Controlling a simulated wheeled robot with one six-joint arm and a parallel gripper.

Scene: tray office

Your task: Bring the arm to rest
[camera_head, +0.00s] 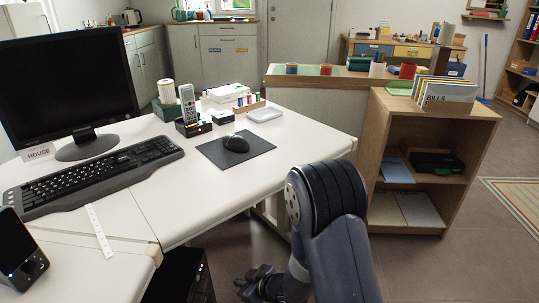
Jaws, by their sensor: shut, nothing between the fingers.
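My arm reaches up from the bottom of the head view, bent at a dark joint, and folds back down. My gripper (258,284) hangs low, below the front edge of the white desk (185,208), over the floor. It is small and dark in this view, shut and empty. It appears apart from the desk and the shelf. The fingertips are partly hard to make out against the dark floor.
A monitor (70,80), keyboard (90,175), mouse (236,144) on a mat and a phone (188,105) stand on the desk. A wooden shelf (440,205) with files is at the right. A black box (180,275) sits below the desk. Floor at the lower right is free.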

